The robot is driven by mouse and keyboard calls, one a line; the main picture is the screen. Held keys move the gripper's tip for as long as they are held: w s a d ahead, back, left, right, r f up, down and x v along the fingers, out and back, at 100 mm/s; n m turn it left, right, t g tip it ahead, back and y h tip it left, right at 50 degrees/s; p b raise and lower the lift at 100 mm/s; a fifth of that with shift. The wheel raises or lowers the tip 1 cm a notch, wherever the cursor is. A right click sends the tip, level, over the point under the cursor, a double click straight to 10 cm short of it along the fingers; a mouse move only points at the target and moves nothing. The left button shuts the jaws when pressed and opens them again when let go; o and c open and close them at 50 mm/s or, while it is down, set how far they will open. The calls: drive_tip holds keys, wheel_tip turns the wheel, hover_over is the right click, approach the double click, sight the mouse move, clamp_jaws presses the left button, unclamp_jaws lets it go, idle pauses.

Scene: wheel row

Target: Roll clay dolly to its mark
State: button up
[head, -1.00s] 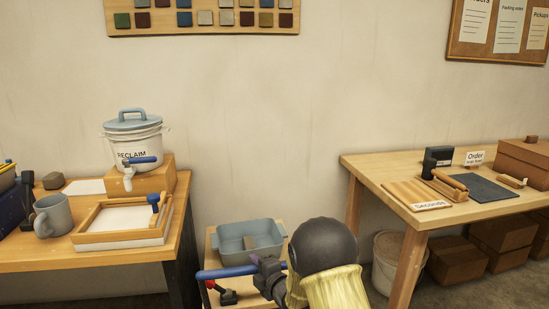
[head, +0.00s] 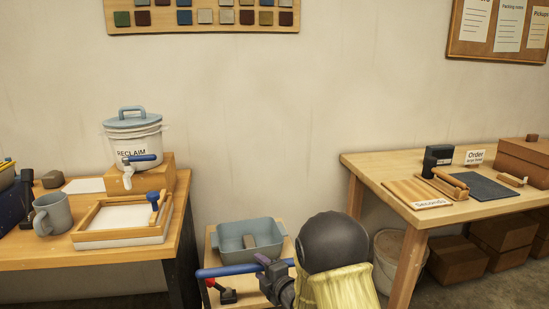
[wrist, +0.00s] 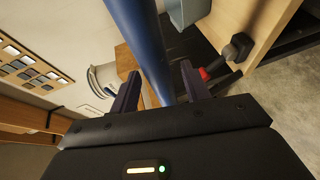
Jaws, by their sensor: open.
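The clay dolly (head: 211,243) is a low wooden cart between the two tables. It carries a blue-grey tub (head: 234,229) with a grey-brown block (head: 249,241) in it. A blue handle bar (head: 228,271) crosses its near side. My gripper (head: 268,266) is at the bar's right part, partly hidden by my arm. In the wrist view my gripper (wrist: 160,70) is open, and the blue bar (wrist: 142,35) runs between its fingers. A red lever with a black base (head: 223,291) sits low on the dolly's near left. No floor mark is visible.
A wooden table (head: 110,256) with a RECLAIM bucket (head: 136,142) stands close on the left. Another table (head: 436,216) stands on the right, with a pale bin (head: 388,254) and brown boxes (head: 453,259) below. A wall is close behind the dolly.

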drive_tip(key=shift+b+v, duration=0.4)
drive_tip(key=shift+v, duration=1.45)
drive_tip(key=s+d+m+g+h, duration=0.4)
drive_tip(key=s+d+m+h, duration=0.45)
drive_tip(key=d+m, duration=0.5)
drive_tip(key=s+d+m+g, duration=0.3)
drive_tip(key=s+m+g, duration=0.5)
drive_tip(key=s, duration=0.9)
wheel_tip(320, 180, up, 33)
drive_tip(key=m+t+p, duration=0.1)
drive_tip(key=m+p, duration=0.1)
drive_tip(key=p, duration=3.2)
drive_tip(key=shift+s+d, duration=0.15)
drive_tip(key=shift+s, duration=0.05)
